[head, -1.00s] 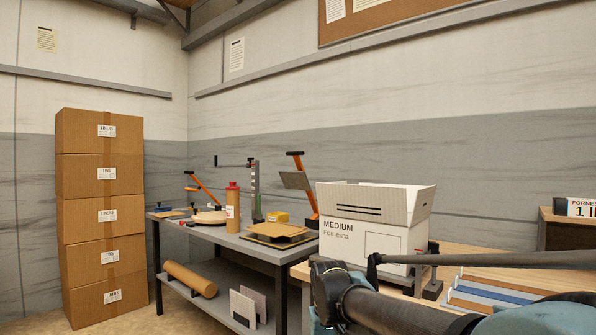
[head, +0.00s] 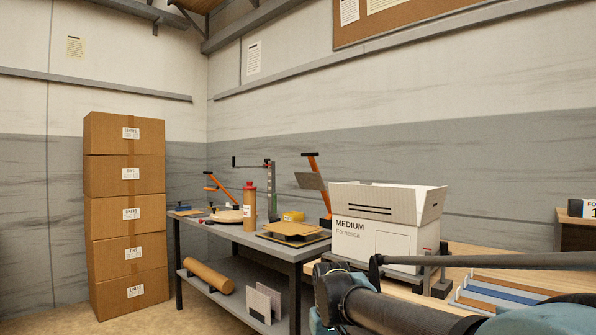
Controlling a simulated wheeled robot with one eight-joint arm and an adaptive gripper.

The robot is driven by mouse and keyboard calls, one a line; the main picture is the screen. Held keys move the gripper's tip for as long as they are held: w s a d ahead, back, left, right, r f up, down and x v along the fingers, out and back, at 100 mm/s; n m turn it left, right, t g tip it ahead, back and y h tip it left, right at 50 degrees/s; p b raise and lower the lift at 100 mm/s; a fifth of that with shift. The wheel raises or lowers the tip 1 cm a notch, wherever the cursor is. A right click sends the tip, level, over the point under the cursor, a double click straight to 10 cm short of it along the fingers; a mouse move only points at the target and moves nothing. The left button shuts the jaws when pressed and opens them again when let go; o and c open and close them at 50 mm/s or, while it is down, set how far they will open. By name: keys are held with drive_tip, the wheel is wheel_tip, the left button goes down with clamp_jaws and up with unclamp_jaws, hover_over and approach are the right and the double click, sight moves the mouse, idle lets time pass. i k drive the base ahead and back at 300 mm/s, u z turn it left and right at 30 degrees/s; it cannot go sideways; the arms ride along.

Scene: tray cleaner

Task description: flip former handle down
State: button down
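A former with an orange handle (head: 312,168) stands at the right end of the grey workbench (head: 285,252), partly behind a white box. The handle points up and leans slightly left, with a black grip at its top. A grey plate (head: 310,181) is fixed to it, tilted. A second, smaller orange lever (head: 217,186) is raised at the bench's left end; I cannot tell which device it belongs to. Parts of my dark arm cross the lower right of the head view, apart from the bench. My gripper cannot be made out.
The white MEDIUM box (head: 375,240) stands open on a wooden table (head: 480,258) at the right. A red-capped bottle (head: 249,208), cardboard sheets (head: 290,230) and a yellow box (head: 293,216) sit on the bench. Stacked cartons (head: 125,215) stand at the left.

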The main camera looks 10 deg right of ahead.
sight(313, 181)
drive_tip(key=u, duration=0.6)
drive_tip(key=i, duration=1.3)
drive_tip(key=z, duration=0.1)
